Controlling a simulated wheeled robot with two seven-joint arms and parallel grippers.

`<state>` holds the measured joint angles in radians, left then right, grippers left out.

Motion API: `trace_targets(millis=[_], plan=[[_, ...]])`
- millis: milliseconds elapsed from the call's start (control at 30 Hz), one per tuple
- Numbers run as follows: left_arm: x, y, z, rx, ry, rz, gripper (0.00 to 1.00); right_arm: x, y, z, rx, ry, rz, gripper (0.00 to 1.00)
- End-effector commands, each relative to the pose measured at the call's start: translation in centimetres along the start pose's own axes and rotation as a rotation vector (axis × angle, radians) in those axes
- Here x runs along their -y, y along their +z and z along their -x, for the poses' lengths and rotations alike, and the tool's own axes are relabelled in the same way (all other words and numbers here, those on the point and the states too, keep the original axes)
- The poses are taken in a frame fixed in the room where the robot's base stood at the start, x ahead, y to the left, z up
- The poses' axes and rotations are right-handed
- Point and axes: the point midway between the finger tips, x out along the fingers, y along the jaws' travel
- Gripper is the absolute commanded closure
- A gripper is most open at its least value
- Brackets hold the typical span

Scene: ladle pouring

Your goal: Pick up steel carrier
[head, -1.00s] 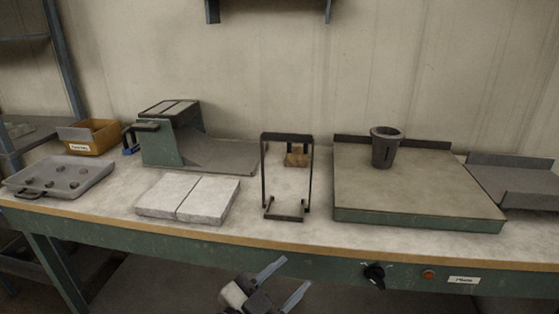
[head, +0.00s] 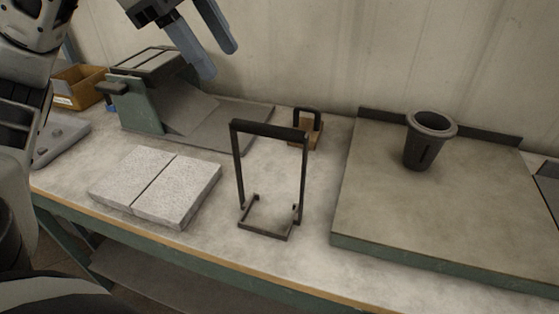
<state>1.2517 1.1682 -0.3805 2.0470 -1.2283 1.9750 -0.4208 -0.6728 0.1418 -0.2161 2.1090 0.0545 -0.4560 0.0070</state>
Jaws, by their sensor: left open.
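The steel carrier (head: 270,129) is a dark, upright rectangular frame with a top bar, two side posts and a small open foot. It stands on the bench top near the middle of the head view. My left gripper (head: 217,62) is at the top, above and to the left of the carrier in the picture. Its two grey fingers are apart, with nothing between them, and it does not touch the carrier. My right gripper is not in view.
Two pale slabs (head: 130,178) lie left of the carrier. A green stand with a sloped plate (head: 142,112) is behind them. A small wooden block with a dark handle (head: 312,134) sits behind the carrier.

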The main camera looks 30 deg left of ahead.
Motion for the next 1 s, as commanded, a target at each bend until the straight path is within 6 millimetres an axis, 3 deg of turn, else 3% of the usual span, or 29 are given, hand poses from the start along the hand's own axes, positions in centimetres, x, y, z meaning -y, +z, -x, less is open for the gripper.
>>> trace_targets(millis=[200,400,700,1000], plan=[[0.2,-0.2,-4.6,-0.007,-0.007,-0.001,0.58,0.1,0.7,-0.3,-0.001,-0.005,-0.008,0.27],[0.2,-0.1,-8.4,-0.003,-0.007,-0.001,0.58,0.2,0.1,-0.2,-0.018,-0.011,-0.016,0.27],[0.3,0.2,-10.8,-0.001,-0.006,-0.002,0.58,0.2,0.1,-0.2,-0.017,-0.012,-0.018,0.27],[0.8,0.7,-14.9,0.000,-0.006,-0.002,0.58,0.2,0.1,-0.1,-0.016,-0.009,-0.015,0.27]])
